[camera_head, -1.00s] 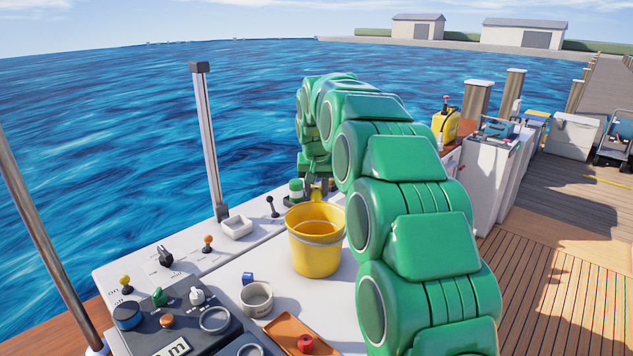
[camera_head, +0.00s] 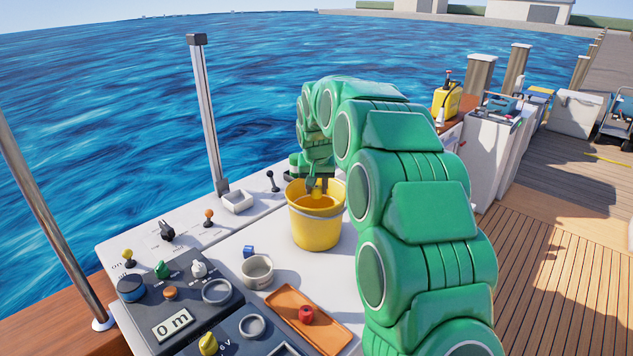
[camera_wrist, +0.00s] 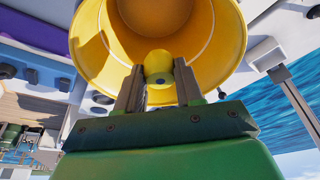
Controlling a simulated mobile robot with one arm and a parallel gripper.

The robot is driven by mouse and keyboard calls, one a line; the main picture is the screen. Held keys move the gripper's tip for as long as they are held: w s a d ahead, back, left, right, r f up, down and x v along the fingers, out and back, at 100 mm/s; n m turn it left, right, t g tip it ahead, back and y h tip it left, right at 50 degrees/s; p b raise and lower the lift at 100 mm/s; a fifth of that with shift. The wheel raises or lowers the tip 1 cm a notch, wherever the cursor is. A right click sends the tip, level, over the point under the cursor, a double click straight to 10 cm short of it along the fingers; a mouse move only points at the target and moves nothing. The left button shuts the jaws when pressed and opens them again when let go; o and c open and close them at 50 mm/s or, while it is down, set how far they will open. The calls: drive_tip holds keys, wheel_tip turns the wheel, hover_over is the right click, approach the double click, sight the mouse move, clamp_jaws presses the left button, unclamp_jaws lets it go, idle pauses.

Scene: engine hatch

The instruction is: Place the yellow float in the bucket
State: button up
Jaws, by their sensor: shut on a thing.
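The yellow bucket (camera_head: 315,226) stands upright on the white hatch top, left of my green arm. My gripper (camera_head: 318,188) is over the bucket's mouth, with its tips at about rim height. In the wrist view my gripper (camera_wrist: 160,88) is shut on the yellow float (camera_wrist: 159,64), which sits between the two fingers. The bucket (camera_wrist: 215,35) fills the view behind the float, and the float shows against its open inside. How deep the float is inside the bucket I cannot tell.
An orange tray (camera_head: 330,333) holds a red knob-like piece (camera_head: 306,314). A control panel (camera_head: 185,300) is at left, and a metal post (camera_head: 208,120) rises behind.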

sight(317, 188)
drive_tip(key=o, duration=1.2)
drive_tip(key=shift+r, duration=3.45)
